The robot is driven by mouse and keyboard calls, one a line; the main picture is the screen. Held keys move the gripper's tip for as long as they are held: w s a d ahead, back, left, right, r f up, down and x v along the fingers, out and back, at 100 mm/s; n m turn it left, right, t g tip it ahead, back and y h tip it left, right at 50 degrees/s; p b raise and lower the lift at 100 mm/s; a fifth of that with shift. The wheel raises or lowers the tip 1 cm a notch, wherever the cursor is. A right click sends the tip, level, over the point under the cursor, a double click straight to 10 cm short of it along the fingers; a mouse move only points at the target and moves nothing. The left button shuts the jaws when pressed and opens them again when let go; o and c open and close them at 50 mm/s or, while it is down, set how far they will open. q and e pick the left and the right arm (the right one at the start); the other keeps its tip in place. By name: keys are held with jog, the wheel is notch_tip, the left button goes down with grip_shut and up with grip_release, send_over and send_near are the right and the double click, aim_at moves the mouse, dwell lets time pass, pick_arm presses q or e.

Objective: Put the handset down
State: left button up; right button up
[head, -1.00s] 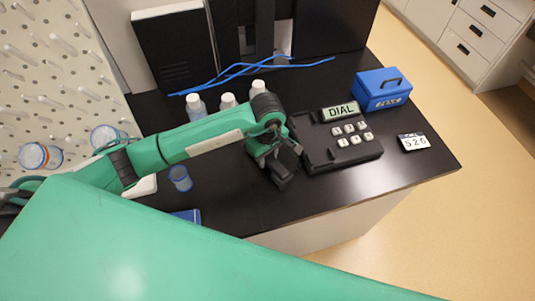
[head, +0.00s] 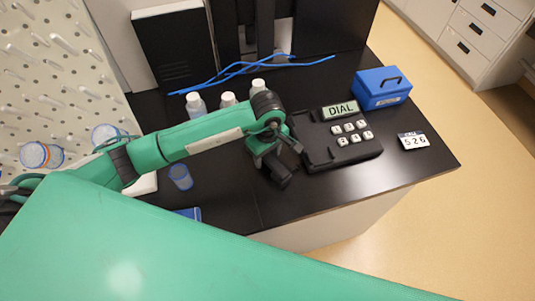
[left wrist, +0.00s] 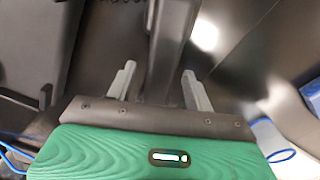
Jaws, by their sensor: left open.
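The phone base (head: 357,148) is black, with a DIAL display (head: 340,111) and several white keys. It stands on the desk's right part. Its cradle strip on the left side (head: 314,148) looks empty. My left gripper (head: 279,149) is just left of the phone base, pointing down. A dark bar, seemingly the handset (head: 281,178), shows beneath it by the desk's front. In the left wrist view the open fingers (left wrist: 160,85) stand on either side of the dark handset bar (left wrist: 174,40), with gaps visible. Whether it rests fully on the desk is hard to tell. My right gripper is out of view.
A blue box (head: 382,89) and a number card reading 526 (head: 413,141) stand right of the phone. A blue cup (head: 180,177) is at left. The desk front right is clear.

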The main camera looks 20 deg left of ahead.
aim_at(267, 156)
pick_arm(q)
notch_tip(267, 156, up, 11)
jog(key=p, duration=0.3)
jog(key=shift+r, duration=0.15)
dwell(0.3)
